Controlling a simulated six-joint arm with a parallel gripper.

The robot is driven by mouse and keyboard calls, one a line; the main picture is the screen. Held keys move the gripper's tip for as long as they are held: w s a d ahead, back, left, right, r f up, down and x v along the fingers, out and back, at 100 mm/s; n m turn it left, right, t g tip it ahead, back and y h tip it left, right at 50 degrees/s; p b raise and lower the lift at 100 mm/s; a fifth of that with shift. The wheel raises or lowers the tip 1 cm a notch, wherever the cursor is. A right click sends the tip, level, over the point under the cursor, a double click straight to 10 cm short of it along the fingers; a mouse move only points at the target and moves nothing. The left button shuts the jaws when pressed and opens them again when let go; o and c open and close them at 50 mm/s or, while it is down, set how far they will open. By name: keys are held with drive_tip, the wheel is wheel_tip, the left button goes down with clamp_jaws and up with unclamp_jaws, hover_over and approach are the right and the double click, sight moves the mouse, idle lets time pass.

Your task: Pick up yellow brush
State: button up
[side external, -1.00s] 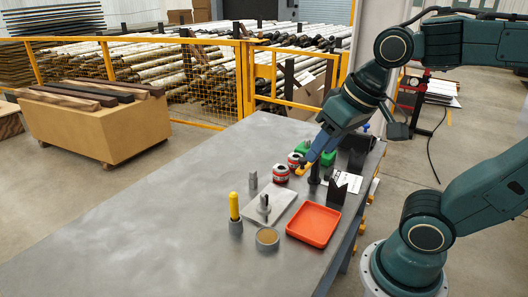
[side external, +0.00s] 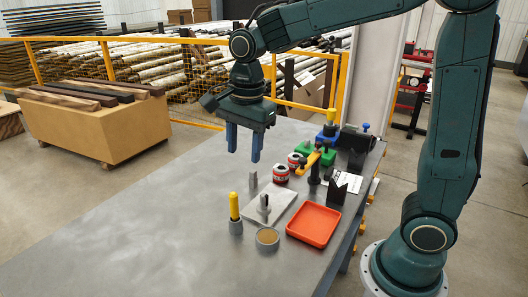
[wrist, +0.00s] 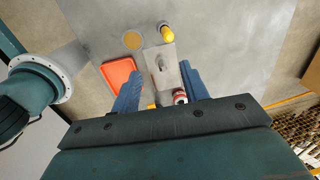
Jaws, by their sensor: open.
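The yellow brush (side external: 234,206) stands upright near the front of the grey table, its lower end in a small grey holder (side external: 236,227). In the wrist view the brush (wrist: 167,35) shows from above, beyond the fingertips. My gripper (side external: 243,155) is above the table, fingers pointing down, open and empty. It is well above the brush and apart from it, further back on the table. In the wrist view my gripper (wrist: 161,74) has its two blue fingers spread, with the grey trowel plate between and beyond them.
A grey trowel (side external: 268,209), a round tan-topped dish (side external: 267,237) and an orange tray (side external: 313,224) lie near the brush. Red-and-white cans (side external: 281,173), a small grey post (side external: 251,179) and green blocks (side external: 325,155) stand behind. The left of the table is clear.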

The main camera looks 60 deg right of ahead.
sight(231, 193)
drive_tip(key=w+f+m, duration=0.1)
drive_tip(key=w+m, duration=0.1)
drive_tip(key=w+a+f+m+g, duration=0.1)
drive_tip(key=f, duration=0.1)
drive_tip(key=shift+w+a+m, duration=0.1)
drive_tip(key=shift+w+m, duration=0.25)
drive_tip(key=shift+m, duration=0.05)
drive_tip(key=shift+f, duration=0.15)
drive_tip(key=shift+f, duration=4.2)
drive_tip(key=shift+s+f, duration=0.15)
drive_tip(key=shift+f, duration=1.15)
drive_tip(key=shift+s+f, duration=0.1)
drive_tip(key=shift+f, duration=1.2)
clamp_jaws()
